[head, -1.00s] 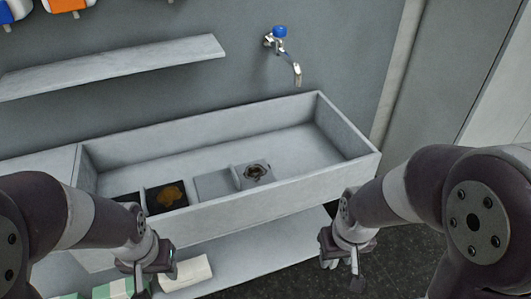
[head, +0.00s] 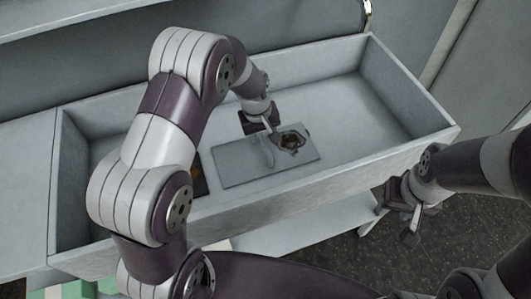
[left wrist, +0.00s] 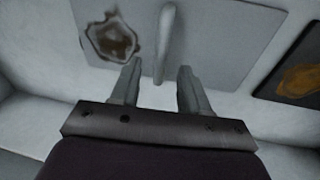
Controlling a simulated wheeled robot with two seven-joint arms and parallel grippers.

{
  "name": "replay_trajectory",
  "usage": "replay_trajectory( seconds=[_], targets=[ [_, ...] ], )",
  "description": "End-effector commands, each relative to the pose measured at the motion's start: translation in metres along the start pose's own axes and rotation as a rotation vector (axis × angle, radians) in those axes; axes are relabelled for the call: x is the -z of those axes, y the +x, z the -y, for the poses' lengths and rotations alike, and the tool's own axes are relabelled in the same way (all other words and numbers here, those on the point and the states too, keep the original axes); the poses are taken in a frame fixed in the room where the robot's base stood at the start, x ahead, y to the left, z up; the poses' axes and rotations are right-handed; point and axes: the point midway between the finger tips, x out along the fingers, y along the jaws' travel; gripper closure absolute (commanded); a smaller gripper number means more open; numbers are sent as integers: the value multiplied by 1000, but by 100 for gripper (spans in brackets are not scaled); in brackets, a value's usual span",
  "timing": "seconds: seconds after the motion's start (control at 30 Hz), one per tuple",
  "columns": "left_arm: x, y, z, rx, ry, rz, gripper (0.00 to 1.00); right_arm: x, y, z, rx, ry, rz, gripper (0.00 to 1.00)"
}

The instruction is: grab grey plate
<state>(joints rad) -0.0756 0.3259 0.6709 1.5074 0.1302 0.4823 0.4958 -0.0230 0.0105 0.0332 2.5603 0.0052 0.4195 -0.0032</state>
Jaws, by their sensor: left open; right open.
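The grey plate (head: 240,165) lies in the sink, with a dark brown stain (head: 292,141) at its right end and a raised handle (head: 266,152) across its middle. My left gripper (head: 267,128) is over the plate, at the handle. In the left wrist view the open left gripper (left wrist: 158,72) has the near end of the handle (left wrist: 165,40) between its fingertips in the picture; I cannot tell whether they touch it. The plate (left wrist: 225,45) fills the upper middle there. My right gripper (head: 408,220) is open and empty, outside the sink's front right.
A black plate with an orange-brown stain (left wrist: 300,82) lies beside the grey plate, mostly hidden by my left arm in the head view. The sink's walls (head: 330,185) surround both. The sink's right part (head: 370,110) is empty.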

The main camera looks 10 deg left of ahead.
Motion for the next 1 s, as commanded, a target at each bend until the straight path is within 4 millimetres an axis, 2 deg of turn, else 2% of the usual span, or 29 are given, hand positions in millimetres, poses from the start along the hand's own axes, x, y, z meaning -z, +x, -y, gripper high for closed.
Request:
replay_trajectory(
  seconds=[0.33,1.0],
  targets=[
    [-2,54,1,1,0,0,55,0,2,0,0,0,0,57],
    [-2,60,1,-1,1,-2,55,0,2,0,0,0,0,57]
  ],
)
